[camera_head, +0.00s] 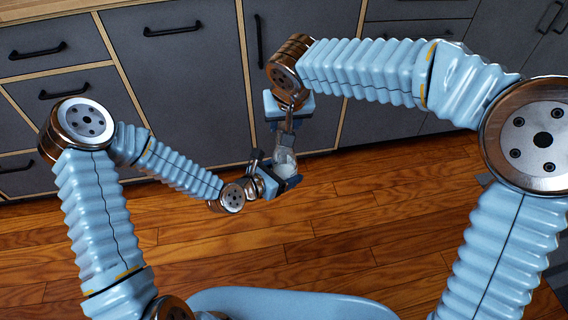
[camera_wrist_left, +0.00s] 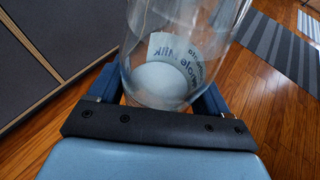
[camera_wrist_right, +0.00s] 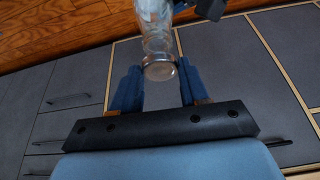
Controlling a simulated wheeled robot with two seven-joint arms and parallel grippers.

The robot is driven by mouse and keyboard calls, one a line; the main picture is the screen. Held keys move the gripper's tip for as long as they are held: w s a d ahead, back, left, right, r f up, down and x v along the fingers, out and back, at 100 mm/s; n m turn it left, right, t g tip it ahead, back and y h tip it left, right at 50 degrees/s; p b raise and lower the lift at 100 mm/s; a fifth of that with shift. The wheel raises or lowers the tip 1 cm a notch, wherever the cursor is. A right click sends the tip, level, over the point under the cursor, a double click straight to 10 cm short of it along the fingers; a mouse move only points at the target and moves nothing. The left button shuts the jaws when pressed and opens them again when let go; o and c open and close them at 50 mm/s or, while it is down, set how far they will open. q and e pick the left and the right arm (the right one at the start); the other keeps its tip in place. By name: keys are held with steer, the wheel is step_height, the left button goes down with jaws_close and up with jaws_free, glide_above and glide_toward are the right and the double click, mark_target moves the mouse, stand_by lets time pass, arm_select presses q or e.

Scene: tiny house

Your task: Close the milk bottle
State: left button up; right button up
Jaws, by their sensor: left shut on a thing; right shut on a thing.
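The clear glass milk bottle (camera_head: 285,162) is held in front of the cabinets by my left gripper (camera_head: 277,180). In the left wrist view the bottle (camera_wrist_left: 172,70) stands between the dark blue fingers, with blue label lettering and a whitish round area low inside. My right gripper (camera_head: 287,132) is directly above the bottle, pointing down. In the right wrist view a round lid with a metallic rim (camera_wrist_right: 159,68) is between the fingers, in line with the bottle's neck (camera_wrist_right: 156,40). The lid appears at the bottle's mouth; I cannot tell whether it is seated.
Grey cabinets with black handles (camera_head: 180,45) stand behind my grippers. The wooden floor (camera_head: 340,235) below is clear. A striped grey rug (camera_wrist_left: 280,45) lies on the floor in the left wrist view.

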arm_select(q)
steer(key=shift+r, duration=0.1)
stand_by(0.4)
arm_select(e)
steer(key=shift+f, duration=0.9)
steer(key=shift+f, duration=0.55)
